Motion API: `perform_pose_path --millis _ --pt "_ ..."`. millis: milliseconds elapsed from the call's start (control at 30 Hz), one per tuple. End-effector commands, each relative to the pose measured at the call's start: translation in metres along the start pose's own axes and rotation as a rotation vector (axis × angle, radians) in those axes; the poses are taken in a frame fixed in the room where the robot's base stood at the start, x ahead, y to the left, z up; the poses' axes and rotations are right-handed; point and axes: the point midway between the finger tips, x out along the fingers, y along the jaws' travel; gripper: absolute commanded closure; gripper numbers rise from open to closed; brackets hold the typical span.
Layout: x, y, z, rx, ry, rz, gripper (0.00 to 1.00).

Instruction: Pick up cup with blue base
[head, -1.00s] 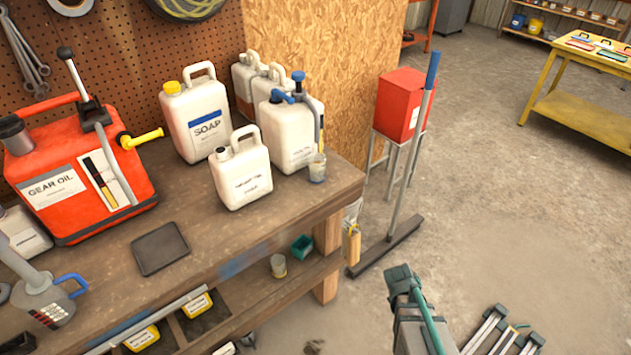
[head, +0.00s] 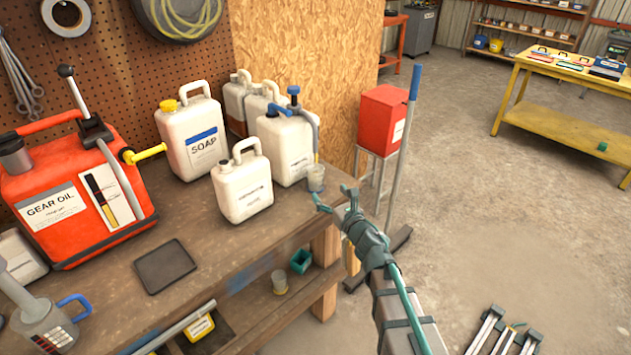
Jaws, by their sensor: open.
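A small clear-grey cup (head: 316,178) stands upright on the workbench near its right end, below the spout of a white pump jug. Its lower part looks bluish grey, but it is too small to be sure. A second small cup (head: 279,282) with a yellowish base stands on the lower shelf. My gripper (head: 334,198) is open and empty at the bench's right corner. Its fingers are spread just below and right of the upper cup in the picture, apart from it. Nothing hides the upper cup.
The white pump jug (head: 284,145) stands right behind the upper cup. A white canister (head: 243,185) stands to its left, beside a soap jug (head: 192,135). A red box on a stand (head: 382,118) and a blue-handled squeegee (head: 407,135) stand beyond the bench. A teal bin (head: 301,261) sits on the lower shelf.

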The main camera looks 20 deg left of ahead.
Motion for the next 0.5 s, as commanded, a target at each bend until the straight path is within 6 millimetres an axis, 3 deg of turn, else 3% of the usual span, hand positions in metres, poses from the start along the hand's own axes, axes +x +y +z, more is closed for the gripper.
perform_pose_path --millis 300,500 --pt "0.045 -0.001 0.001 0.003 0.001 -0.002 0.15" --pt "0.055 -0.001 0.001 0.004 0.001 -0.002 0.15"
